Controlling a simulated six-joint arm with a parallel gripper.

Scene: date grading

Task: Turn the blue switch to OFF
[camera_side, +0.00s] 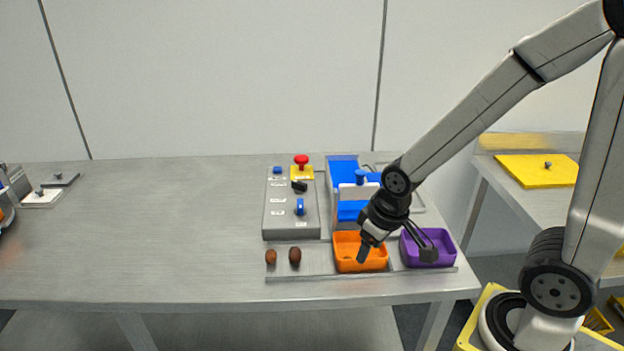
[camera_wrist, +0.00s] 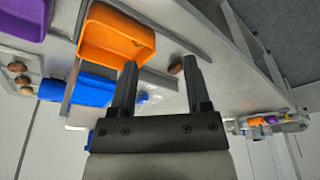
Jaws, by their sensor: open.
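The blue switch (camera_side: 300,207) is a small upright knob on the lower part of the grey control panel (camera_side: 270,222), with small white labels to its left. A smaller blue button (camera_side: 277,170) sits at the panel's top left. My gripper (camera_side: 395,254) is open and empty, above the orange and purple trays, to the right of the panel. In the wrist view my gripper's two fingers (camera_wrist: 157,75) are apart with nothing between them.
A red mushroom button (camera_side: 301,160) on a yellow base and a black knob (camera_side: 299,186) are also on the panel. The orange tray (camera_side: 341,263) and purple tray (camera_side: 444,262) stand at the front. Two brown dates (camera_side: 295,256) lie left of them. The table's left half is largely clear.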

